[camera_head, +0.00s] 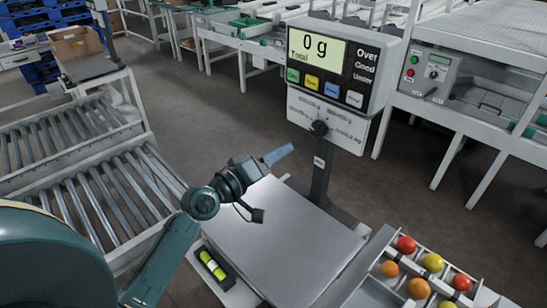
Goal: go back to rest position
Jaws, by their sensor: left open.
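My left gripper (268,184) is open and empty above the back left part of the weighing scale's bare metal plate (295,245). One finger points to the right and the other points down, apart from each other. The scale's display (320,50) stands on a post behind the plate and reads 0 g. My right gripper is not in this view.
A compartment tray (372,295) with several red, orange and yellow tomatoes (406,245) is at the lower right. A roller conveyor (95,200) runs along the left. A small case with yellow-green pieces (212,265) lies left of the plate. Open floor lies behind the scale.

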